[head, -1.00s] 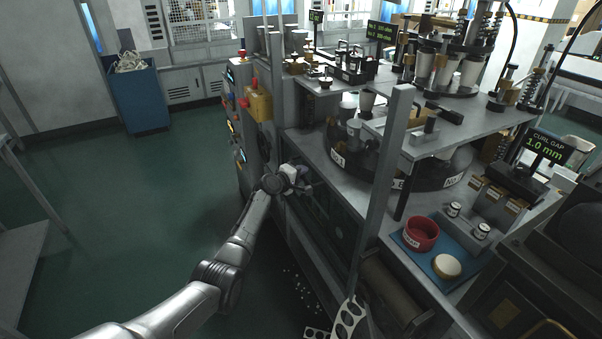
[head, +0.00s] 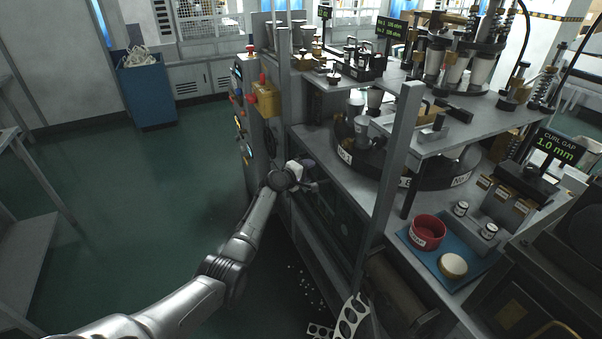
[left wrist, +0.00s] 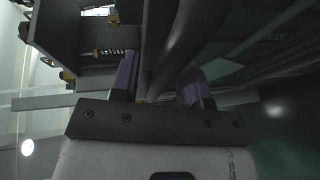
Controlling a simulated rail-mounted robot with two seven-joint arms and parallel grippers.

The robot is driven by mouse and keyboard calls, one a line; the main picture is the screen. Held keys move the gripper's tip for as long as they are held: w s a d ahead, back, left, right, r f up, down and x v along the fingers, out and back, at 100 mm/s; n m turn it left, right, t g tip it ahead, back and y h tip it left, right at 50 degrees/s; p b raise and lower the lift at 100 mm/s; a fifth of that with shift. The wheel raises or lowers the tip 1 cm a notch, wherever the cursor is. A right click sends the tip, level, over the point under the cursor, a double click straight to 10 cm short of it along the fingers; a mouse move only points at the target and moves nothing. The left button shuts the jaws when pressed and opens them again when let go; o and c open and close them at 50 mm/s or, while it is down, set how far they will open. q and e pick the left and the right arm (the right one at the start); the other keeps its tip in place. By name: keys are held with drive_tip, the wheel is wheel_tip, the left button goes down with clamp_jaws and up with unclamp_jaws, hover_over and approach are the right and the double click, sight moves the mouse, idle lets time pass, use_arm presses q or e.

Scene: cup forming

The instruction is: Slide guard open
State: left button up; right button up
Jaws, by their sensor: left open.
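The guard's metal uprights show in the head view, a near post (head: 395,175) and a far post (head: 284,85) at the machine's front edge. I cannot make out a clear panel between them. My left gripper (head: 312,175) is at the front of the machine, just below the table edge and between the two posts. In the left wrist view its two purple fingers (left wrist: 160,88) are apart. A dark round bar (left wrist: 172,55) runs between or just beyond them; I cannot tell whether they touch it. My right gripper is not in view.
The machine table (head: 322,143) carries a dark turntable (head: 440,173) with cups. A red container (head: 427,232) stands on a blue mat (head: 425,262) at the right. A control panel with buttons (head: 243,115) is beyond my arm. A blue bin (head: 148,92) stands far left; the green floor between is clear.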

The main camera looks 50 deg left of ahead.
use_arm(q)
drive_tip(key=shift+s+r, duration=0.1)
drive_tip(key=shift+s, duration=0.15)
drive_tip(key=p+v, duration=0.4)
drive_tip(key=v, duration=0.9)
drive_tip(key=shift+s+d, duration=0.1)
